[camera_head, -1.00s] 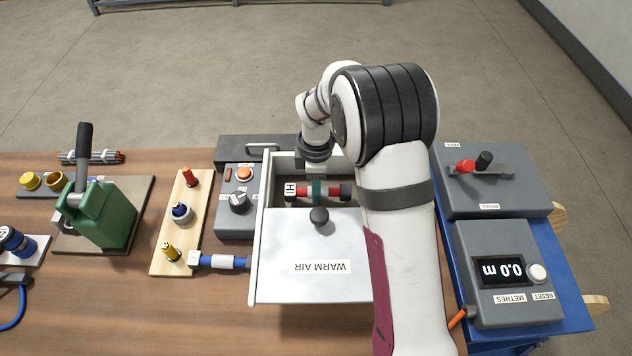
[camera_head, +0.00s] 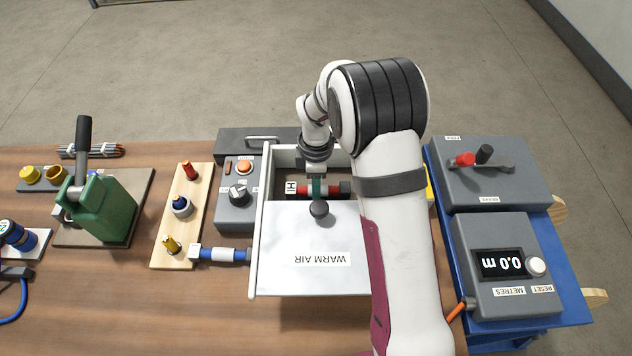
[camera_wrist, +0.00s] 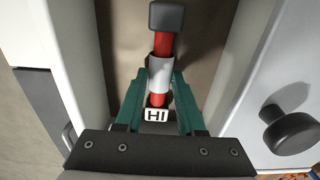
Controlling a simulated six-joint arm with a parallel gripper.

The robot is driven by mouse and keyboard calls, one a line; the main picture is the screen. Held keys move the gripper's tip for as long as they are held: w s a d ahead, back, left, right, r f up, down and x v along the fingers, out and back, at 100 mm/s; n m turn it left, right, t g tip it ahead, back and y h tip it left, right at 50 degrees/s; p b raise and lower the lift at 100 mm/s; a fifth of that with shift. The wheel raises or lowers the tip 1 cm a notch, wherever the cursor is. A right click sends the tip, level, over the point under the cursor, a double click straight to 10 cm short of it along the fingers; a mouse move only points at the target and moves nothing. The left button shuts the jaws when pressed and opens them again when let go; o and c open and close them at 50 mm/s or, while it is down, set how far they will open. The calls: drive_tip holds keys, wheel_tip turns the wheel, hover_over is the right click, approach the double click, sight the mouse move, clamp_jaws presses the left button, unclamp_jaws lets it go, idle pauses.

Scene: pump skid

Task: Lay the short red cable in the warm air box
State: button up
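The warm air box (camera_head: 253,270) stands mid-table, its white lid (camera_head: 310,250) with a black knob (camera_head: 318,208) covering the near part; the far part is open. The short red cable (camera_head: 304,190), with a black end and a white HI label, lies left to right within the open part. In the wrist view the cable (camera_wrist: 163,43) has a pale sleeve (camera_wrist: 160,75). My gripper (camera_wrist: 161,80) has its green fingers against both sides of this sleeve and looks shut on it. Whether the cable touches the box floor, I cannot tell. My gripper also shows in the head view (camera_head: 317,188).
On the right are a grey lever unit (camera_head: 500,190) and a metre counter (camera_head: 500,290). My arm hides the box's right side.

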drive_tip(key=o, duration=0.5)
wheel_tip(320, 180, up, 16)
drive_tip(key=shift+f, duration=0.1)
idle(0.4)
drive_tip(key=s+d+r+m, duration=0.2)
drive_tip(key=s+m, duration=0.2)
drive_tip(key=s, duration=0.1)
drive_tip(key=s+d+r+m, duration=0.2)
drive_tip(key=s+r+m, duration=0.1)
drive_tip(key=s+m, duration=0.25)
drive_tip(key=s+f+m, duration=0.1)
drive_tip(key=s+m, duration=0.3)
drive_tip(key=s, duration=0.2)
drive_tip(key=s+d+f+m+y, duration=0.1)
drive_tip(key=s+m, duration=0.4)
drive_tip(key=s, duration=0.1)
drive_tip(key=s+d+f+m, duration=0.1)
drive_tip(key=s+m, duration=0.4)
drive_tip(key=s, duration=0.2)
drive_tip(key=shift+f+y, duration=0.25)
drive_tip(key=shift+y, duration=0.15)
